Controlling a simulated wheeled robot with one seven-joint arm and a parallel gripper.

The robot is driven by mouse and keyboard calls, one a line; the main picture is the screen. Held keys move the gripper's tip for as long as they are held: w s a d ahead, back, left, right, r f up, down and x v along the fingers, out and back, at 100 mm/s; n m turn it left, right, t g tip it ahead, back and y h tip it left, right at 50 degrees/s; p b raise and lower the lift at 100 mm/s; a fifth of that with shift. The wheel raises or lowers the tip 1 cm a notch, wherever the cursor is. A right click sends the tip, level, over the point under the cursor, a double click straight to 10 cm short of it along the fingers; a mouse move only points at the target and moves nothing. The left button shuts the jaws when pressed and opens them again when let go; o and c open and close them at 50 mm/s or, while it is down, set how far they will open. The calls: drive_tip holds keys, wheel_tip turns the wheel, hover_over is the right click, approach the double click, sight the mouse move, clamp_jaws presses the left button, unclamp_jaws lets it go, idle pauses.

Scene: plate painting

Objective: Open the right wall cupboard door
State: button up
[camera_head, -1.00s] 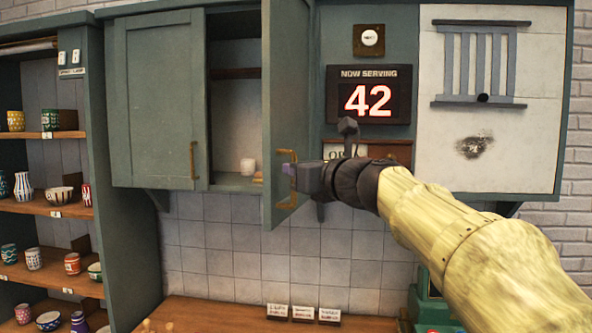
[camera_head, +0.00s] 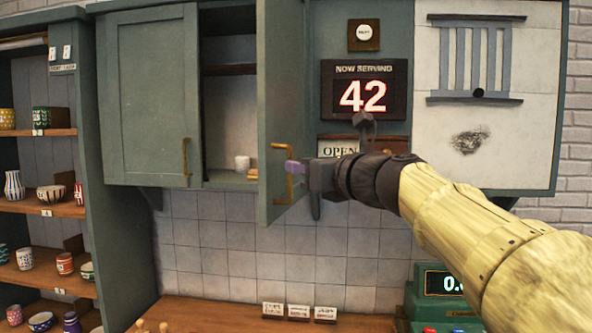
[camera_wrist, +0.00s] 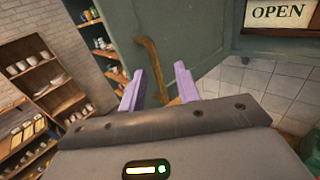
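The right wall cupboard door (camera_head: 285,75) is green and stands well open, swung out toward me, with the cupboard's inside visible to its left. Its brass bar handle (camera_head: 277,198) is on the door's face near the lower edge, and shows in the wrist view (camera_wrist: 148,62). My gripper (camera_head: 293,167) is at the handle from the right. In the wrist view, its two purple fingers (camera_wrist: 159,80) are spread apart, with the lower end of the handle appearing between them. I cannot tell whether a finger touches it.
The left cupboard door (camera_head: 150,95) is shut. A small white cup (camera_head: 243,163) stands inside the open cupboard. A "NOW SERVING 42" sign (camera_head: 365,92) and an OPEN sign (camera_head: 338,149) are behind my arm. A green till (camera_head: 443,285) is below it.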

drive_tip(key=b+v, duration=0.3)
drive_tip(key=v, duration=1)
drive_tip(key=shift+s, duration=0.2)
drive_tip(key=shift+d, duration=0.1)
drive_tip(key=w+f+n+g+h, duration=0.15)
drive_tip(key=f+n, duration=0.25)
drive_tip(key=f, duration=0.6)
drive_tip(key=w+d+f+n+g+h, duration=0.1)
drive_tip(key=f+n+g+h, duration=0.15)
drive_tip(key=f, duration=0.85)
drive_tip(key=w+f+n+g+h, duration=0.25)
drive_tip(key=f+n, duration=0.25)
drive_tip(key=f, duration=0.5)
drive_tip(key=s+f+n+g+h, duration=0.1)
drive_tip(key=s+f+n+g, duration=0.1)
drive_tip(key=s+f+n, duration=0.2)
drive_tip(key=s+d+f+n+g, duration=0.1)
drive_tip(key=s+f+n+g, duration=0.1)
drive_tip(key=s+f+n, duration=0.3)
drive_tip(key=s+f+n+g+h, duration=0.1)
drive_tip(key=s+f+n, duration=0.3)
drive_tip(key=f+n, duration=0.5)
wheel_tip(320, 180, down, 6)
drive_tip(key=shift+s+d+r+g+h, duration=0.1)
drive_tip(key=shift+s+d+g+h, duration=0.1)
drive_tip(key=shift+s+g+h, duration=0.35)
